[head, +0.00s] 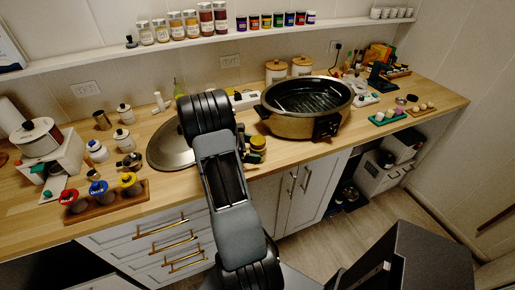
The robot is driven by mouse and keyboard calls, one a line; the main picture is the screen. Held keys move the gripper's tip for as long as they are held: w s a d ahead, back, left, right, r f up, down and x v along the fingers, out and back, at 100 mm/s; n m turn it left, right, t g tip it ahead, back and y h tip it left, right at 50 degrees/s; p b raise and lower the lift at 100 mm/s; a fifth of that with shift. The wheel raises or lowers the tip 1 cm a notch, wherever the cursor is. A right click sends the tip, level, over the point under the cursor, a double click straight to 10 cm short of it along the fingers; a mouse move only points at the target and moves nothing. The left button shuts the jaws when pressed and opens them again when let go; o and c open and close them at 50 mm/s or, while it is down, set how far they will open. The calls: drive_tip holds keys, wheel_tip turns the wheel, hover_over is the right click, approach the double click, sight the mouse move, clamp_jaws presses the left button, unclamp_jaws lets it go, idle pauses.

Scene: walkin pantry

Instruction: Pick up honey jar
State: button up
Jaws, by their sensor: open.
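A small jar (258,143) with yellow and dark bands stands near the counter's front edge, just left of the big pot. It may be the honey jar, but its label is too small to read. My gripper (246,152) shows only in part as dark pieces behind my arm, close to the left side of this jar. It is open. My arm hides most of it, so I cannot tell whether the fingers are around the jar or beside it.
A large bronze electric pot (304,106) stands close right of the jar. A round metal lid (171,147) lies left of my arm. Several shakers stand on a wooden tray (106,203) farther left. A shelf (180,42) with spice jars runs above the wooden counter (228,80).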

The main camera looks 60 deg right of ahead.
drive_tip(key=shift+s+d+f, duration=0.2)
drive_tip(key=shift+s+d, duration=0.1)
drive_tip(key=shift+s, duration=0.05)
drive_tip(key=shift+c, duration=0.5)
drive_tip(key=c, duration=1.2)
